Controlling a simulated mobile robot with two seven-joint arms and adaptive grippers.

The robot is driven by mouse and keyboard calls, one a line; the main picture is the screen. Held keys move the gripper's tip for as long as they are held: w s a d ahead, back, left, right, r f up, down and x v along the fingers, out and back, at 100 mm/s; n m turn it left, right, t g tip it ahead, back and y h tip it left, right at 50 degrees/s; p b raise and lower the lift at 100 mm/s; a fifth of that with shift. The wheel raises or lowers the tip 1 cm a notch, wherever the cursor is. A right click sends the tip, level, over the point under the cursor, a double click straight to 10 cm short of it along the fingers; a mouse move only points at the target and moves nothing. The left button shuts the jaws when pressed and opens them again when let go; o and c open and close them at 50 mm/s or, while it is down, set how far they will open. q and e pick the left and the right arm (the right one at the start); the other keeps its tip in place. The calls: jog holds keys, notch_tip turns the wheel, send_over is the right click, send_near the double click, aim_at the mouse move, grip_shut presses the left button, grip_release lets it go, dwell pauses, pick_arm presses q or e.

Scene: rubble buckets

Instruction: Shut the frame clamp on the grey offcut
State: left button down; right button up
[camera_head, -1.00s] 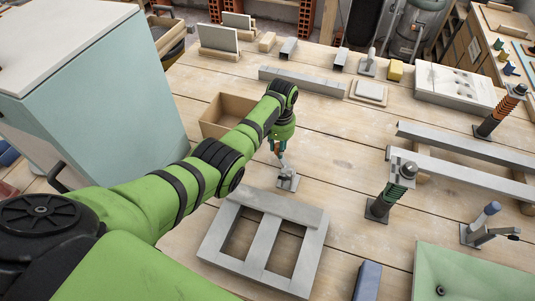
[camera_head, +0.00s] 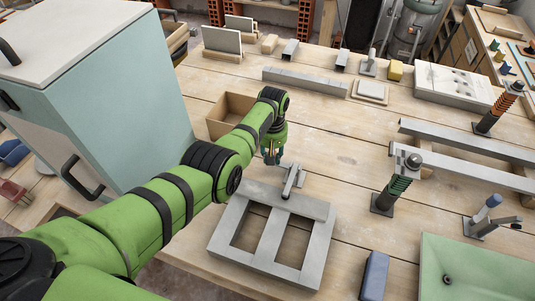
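The frame clamp (camera_head: 292,178) is a small grey toggle clamp at the far edge of the grey frame (camera_head: 236,215). Its bar lies low and points toward the viewer, its near end over the grey offcut (camera_head: 312,207). The offcut is a flat bar along the frame's far side. I cannot tell whether the clamp presses on it. My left gripper (camera_head: 271,157) points down just left of and behind the clamp, apparently apart from it. Its fingers are too small to show whether they are open. My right gripper is not in view.
A cardboard box (camera_head: 226,112) stands behind my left arm. A green-collared post (camera_head: 395,180), another clamp (camera_head: 486,220) and a green tray (camera_head: 475,265) are at the right. A blue block (camera_head: 374,275) lies at the near edge. Bare table lies right of the frame.

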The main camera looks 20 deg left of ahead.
pick_arm(q)
jog(key=shift+s+f+n, duration=0.2)
jog(key=shift+s+n, duration=0.1)
jog(key=c, duration=1)
grip_release()
jog(key=shift+o, duration=0.2)
jog(key=shift+r, duration=0.15)
jog(key=shift+w+r, duration=0.1)
jog(key=shift+r, duration=0.2)
notch_tip(320, 180, up, 11)
jog(key=shift+r, duration=0.2)
